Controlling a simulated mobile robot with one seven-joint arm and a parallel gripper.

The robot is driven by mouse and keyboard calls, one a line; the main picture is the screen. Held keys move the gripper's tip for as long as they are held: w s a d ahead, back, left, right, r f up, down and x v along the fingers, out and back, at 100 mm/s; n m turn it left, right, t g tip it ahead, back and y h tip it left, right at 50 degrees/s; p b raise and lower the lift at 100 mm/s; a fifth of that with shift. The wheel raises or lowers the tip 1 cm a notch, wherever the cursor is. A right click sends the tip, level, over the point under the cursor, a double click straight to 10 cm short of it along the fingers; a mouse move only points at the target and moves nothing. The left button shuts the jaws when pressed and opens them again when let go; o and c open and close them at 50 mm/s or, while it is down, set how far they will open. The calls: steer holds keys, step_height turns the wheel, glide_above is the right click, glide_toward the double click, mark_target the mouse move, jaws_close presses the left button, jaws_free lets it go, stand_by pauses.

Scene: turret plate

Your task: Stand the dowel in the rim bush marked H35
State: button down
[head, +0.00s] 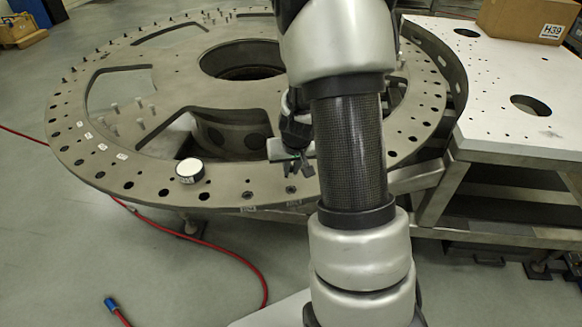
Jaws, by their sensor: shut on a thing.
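My gripper (301,170) is just above the near part of the turret plate's rim, close to the middle of the picture. It is shut on the dowel, which is too small and dark to make out between the fingers. The turret plate (225,178) is a large grey ring with many holes and bushes along its rim. Two dark bushes, one at the near rim (248,195) and one just below my gripper (291,189), have small tags at the edge. Their lettering is too small to read, so I cannot tell which bush is H35. My arm hides part of the rim to the right.
A black round container with a white top (190,170) stands on the near-left rim. Several upright pins (140,122) stand on the plate's left part. A grey side table (500,85) with a cardboard box (520,18) marked H39 is at right. A red hose (240,258) lies on the floor.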

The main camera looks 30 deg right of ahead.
steer(key=shift+f+b, duration=2.55)
steer(key=shift+f, duration=0.5)
steer(key=c, duration=1.7)
jaws_free()
steer(key=shift+p+v, duration=2.9)
steer(key=shift+v, duration=5.85)
